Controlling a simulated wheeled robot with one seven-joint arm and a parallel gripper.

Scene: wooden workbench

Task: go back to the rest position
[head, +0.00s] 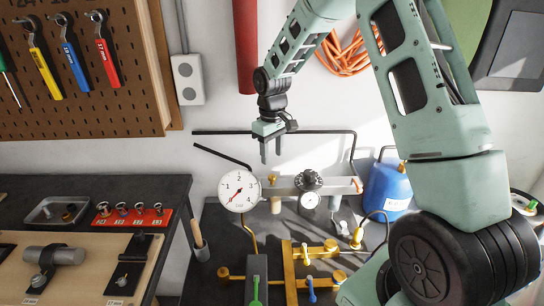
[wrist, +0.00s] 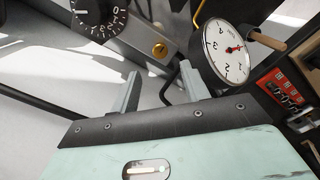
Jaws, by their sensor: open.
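My gripper (head: 270,152) hangs pointing down in front of the white wall, above the grey manifold with the gauges. In the wrist view its two fingers (wrist: 160,88) stand apart with nothing between them. My gripper is open and empty. A large white pressure gauge (head: 239,190) with a red needle is just below and left of it in the head view; it also shows in the wrist view (wrist: 228,55). A black numbered knob (head: 308,181) sits right of the gauge, and it shows at the top left of the wrist view (wrist: 98,14).
A black pipe frame (head: 325,132) runs behind my gripper. A blue canister (head: 386,187) stands right of the manifold. Yellow pipework with valves (head: 291,268) is below. A pegboard with wrenches (head: 90,80) hangs at left, above a bench with a red socket rack (head: 132,217).

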